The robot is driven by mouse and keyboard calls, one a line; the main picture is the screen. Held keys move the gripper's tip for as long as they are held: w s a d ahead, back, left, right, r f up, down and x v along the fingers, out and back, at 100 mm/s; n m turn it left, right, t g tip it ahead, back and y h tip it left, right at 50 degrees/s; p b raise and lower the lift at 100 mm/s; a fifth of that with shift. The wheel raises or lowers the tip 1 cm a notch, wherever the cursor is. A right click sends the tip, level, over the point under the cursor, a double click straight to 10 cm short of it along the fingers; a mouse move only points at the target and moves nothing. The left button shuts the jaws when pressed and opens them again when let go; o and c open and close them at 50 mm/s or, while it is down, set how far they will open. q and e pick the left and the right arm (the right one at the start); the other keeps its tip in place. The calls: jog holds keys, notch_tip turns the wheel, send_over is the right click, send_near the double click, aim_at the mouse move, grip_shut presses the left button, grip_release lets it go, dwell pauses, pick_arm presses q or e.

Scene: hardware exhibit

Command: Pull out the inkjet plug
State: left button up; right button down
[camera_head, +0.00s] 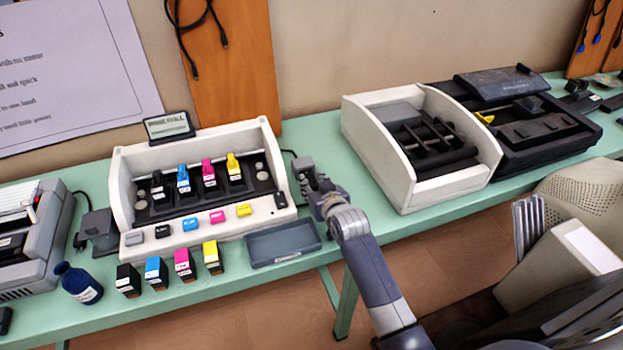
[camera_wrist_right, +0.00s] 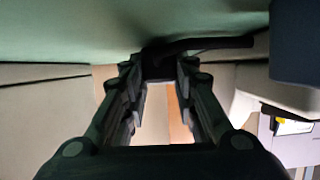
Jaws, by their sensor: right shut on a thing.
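The inkjet unit (camera_head: 128,190) is a white open case with a black inside, holding black, cyan, magenta and yellow cartridges. My right gripper (camera_head: 306,172) is just right of its right wall, low over the green table. In the right wrist view my right gripper (camera_wrist_right: 159,80) is shut on a small black plug (camera_wrist_right: 158,64). A black cable (camera_wrist_right: 215,43) runs from the plug to the right. In the head view the plug is hidden by the gripper, and a short dark cable (camera_head: 289,152) shows beside it. I cannot tell whether the plug sits in a socket. My left gripper is not in view.
A blue-grey tray (camera_head: 283,244) lies in front of the gripper. Several loose cartridges (camera_head: 184,264) and a blue bottle (camera_head: 78,283) stand at the front edge. A second white open case (camera_head: 427,183) stands to the right, with bare green table (camera_head: 335,150) between.

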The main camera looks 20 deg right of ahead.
jog(key=shift+s+p, duration=0.45)
jog(key=shift+s, duration=0.65)
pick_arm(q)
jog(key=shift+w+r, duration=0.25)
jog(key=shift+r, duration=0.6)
pick_arm(e)
jog(key=shift+f, duration=0.2)
jog(key=c, duration=1.3)
grip_release()
jog(key=shift+s, duration=0.1)
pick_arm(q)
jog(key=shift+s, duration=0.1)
pick_arm(e)
jog(key=shift+r, duration=0.15)
jog(key=shift+s, duration=0.1)
jog(key=v, duration=1.2)
jog(key=shift+d, duration=0.1)
